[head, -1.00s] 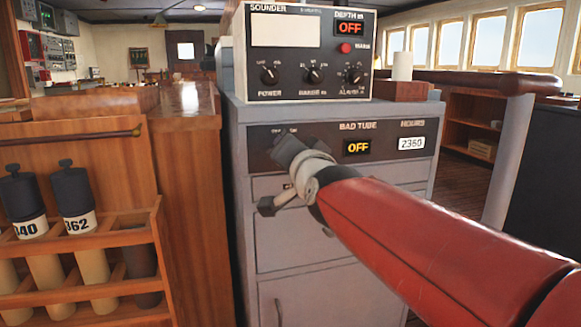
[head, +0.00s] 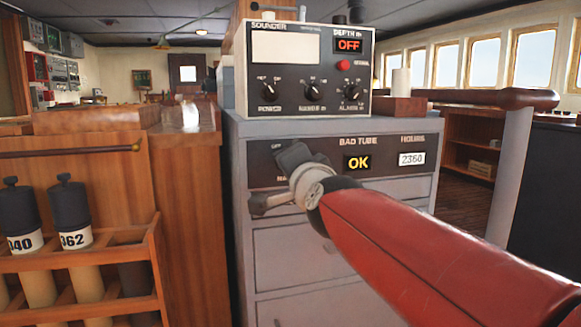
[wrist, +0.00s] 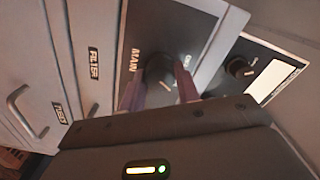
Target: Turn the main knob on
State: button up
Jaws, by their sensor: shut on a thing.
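The main knob (wrist: 159,69) is a dark round knob beside the word MAIN on the dark strip panel (wrist: 197,48) of the grey cabinet. My gripper (wrist: 158,86) is shut on it, one finger on each side. In the head view my gripper (head: 291,153) is at the left end of that panel and hides the knob. The BAD TUBE display (head: 357,163) on the same panel reads OK in yellow.
The sounder box (head: 308,70) stands on the grey cabinet (head: 330,262) above the panel, and its depth display (head: 348,46) reads OFF. A wooden rack (head: 85,265) with dark-capped tubes stands left. A handrail (head: 490,98) is at the right.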

jog(key=o, duration=1)
jog(key=v, duration=0.7)
jog(key=shift+s+d, duration=0.15)
jog(key=shift+s, duration=0.25)
jog(key=s+d+f+n+g+h+p, duration=0.1)
jog(key=s+d+f+n+g+p, duration=0.1)
jog(key=s+f, duration=0.4)
jog(key=s+d+f+n+g+h+p, duration=0.2)
jog(key=s+d+f+g, duration=0.4)
jog(key=f, duration=0.3)
jog(key=s+d+f+n+g+h+p, duration=0.2)
jog(key=s+d+f+n+g+p, duration=0.1)
jog(key=s+d+f+n, duration=0.2)
jog(key=shift+s+d+f+g, duration=0.15)
jog(key=shift+s+f+g, duration=0.25)
jog(key=shift+s+f, duration=0.65)
